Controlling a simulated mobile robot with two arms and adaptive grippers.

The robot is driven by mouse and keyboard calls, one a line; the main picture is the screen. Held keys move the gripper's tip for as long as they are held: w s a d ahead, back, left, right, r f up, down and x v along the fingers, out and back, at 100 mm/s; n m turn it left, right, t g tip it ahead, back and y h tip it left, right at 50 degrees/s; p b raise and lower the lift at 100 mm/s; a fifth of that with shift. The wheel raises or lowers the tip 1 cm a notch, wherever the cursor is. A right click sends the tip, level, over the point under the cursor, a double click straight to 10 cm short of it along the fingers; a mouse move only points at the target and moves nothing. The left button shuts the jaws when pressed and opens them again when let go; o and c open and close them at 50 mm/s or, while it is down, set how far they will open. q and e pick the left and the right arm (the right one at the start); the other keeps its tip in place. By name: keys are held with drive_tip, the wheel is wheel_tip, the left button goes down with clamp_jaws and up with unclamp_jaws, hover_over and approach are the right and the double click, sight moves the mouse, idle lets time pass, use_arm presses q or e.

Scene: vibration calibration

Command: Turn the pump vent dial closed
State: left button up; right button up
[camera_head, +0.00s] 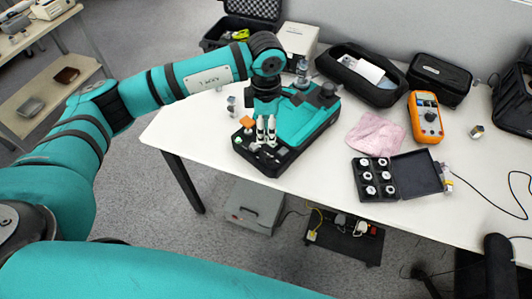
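The pump (309,118) is a teal-topped unit with a black base on the white table. I cannot tell which part is the vent dial. My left gripper (265,94) points down over the pump's left end. My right gripper is not in view.
Right of the pump are a black case (362,75), a pink cloth (376,133), an orange multimeter (426,117) and an open black box of white parts (375,179). A white box (298,39) stands behind. Small metal fittings (231,105) stand left of the pump.

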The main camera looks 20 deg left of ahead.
sight(269, 159)
use_arm(q)
wheel_tip(269, 159, down, 12)
drive_tip(key=shift+f+p, duration=0.15)
drive_tip(key=shift+p, duration=0.75)
drive_tip(key=shift+c, duration=1)
clamp_jaws()
